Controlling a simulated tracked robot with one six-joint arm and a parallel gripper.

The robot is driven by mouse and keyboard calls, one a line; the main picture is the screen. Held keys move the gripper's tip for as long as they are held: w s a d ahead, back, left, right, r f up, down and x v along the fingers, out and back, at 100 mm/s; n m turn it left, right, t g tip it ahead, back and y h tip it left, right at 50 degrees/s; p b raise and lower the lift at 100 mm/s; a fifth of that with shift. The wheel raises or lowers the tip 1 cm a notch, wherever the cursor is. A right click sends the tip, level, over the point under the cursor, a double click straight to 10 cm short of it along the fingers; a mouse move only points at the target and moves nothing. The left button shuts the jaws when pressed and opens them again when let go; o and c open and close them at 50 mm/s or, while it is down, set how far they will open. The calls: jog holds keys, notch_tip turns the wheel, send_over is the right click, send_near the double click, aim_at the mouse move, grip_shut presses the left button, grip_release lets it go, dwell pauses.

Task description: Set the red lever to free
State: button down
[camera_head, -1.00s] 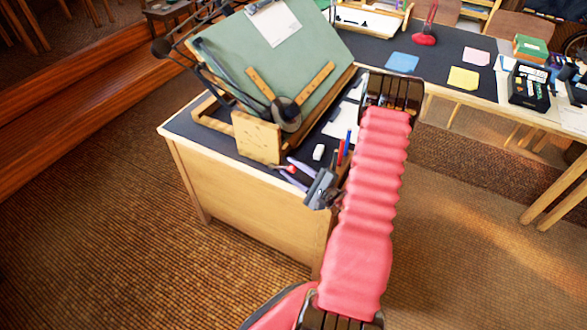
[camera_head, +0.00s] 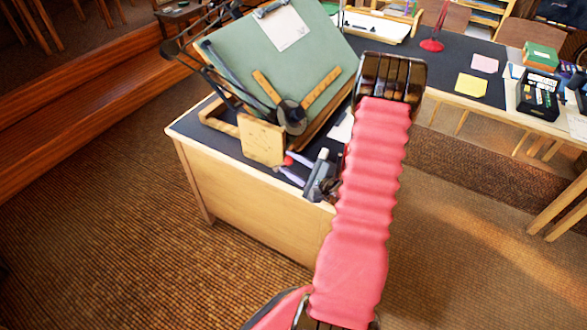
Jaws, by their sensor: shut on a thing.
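The red lever shows only as a small red end (camera_head: 289,160) beside the wooden plate at the lower corner of the green drafting board (camera_head: 283,55). My gripper (camera_head: 288,165) has its pale purple fingers closed around this red end, at the right edge of the plate. The fingers and gripper body hide most of the lever. The pale wooden plate (camera_head: 262,143) has small marks, too small to read. Its free setting cannot be made out.
The board stands tilted on a desk with a dark top and wooden front (camera_head: 245,210). My pink arm covers the desk's right side. A long table behind holds a red lamp base (camera_head: 432,45), yellow paper (camera_head: 471,85) and a black tray (camera_head: 539,94). Carpet around is clear.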

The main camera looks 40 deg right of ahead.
jog(key=shift+w+d+r, duration=0.15)
jog(key=shift+w+r, duration=0.1)
jog(key=shift+r, duration=0.1)
jog(key=c, duration=1.6)
grip_release()
jog(key=shift+o, duration=0.7)
jog(key=shift+f, duration=0.2)
jog(key=s+r, duration=0.1)
jog(key=s, duration=1.2)
jog(key=shift+s+r, duration=0.35)
jog(key=shift+s, duration=0.05)
